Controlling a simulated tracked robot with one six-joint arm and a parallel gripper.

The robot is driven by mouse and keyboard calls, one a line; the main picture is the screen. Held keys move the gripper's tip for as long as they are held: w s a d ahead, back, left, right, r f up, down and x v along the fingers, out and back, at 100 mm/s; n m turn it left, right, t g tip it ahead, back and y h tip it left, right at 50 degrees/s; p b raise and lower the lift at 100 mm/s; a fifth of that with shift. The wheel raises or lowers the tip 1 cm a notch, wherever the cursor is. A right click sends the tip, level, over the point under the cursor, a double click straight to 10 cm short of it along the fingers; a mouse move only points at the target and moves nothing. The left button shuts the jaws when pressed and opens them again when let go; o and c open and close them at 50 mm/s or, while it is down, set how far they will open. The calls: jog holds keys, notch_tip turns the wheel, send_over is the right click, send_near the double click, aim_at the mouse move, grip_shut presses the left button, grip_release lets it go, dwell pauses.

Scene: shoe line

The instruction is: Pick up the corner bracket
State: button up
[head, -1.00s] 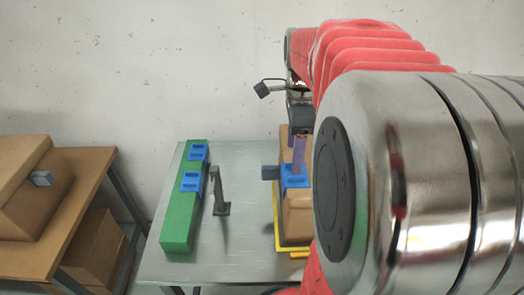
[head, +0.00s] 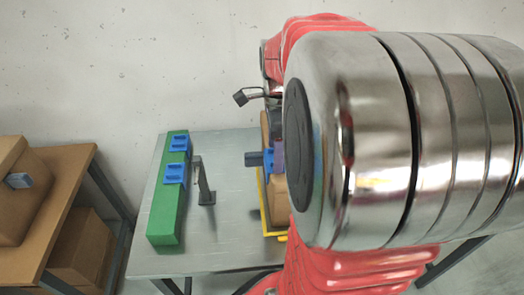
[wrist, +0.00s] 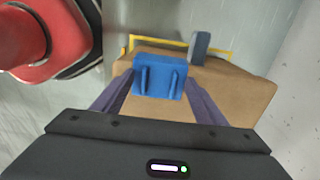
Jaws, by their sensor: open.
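In the head view the bracket (head: 268,162) is partly hidden by my arm. My gripper (wrist: 159,82) is open, its two purple fingers on either side of the bracket. The left finger looks close to the bracket's side; I cannot tell whether either finger touches it.
A grey block (head: 254,159) sits beside the bracket. A yellow frame (head: 274,233) surrounds the box's base. A green bar (head: 163,220) carrying two more blue brackets (head: 175,173) and a dark upright post (head: 204,182) stand to the left on the metal table (head: 225,225).

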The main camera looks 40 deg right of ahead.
jog(key=shift+c, duration=0.3)
jog(key=c, duration=1.1)
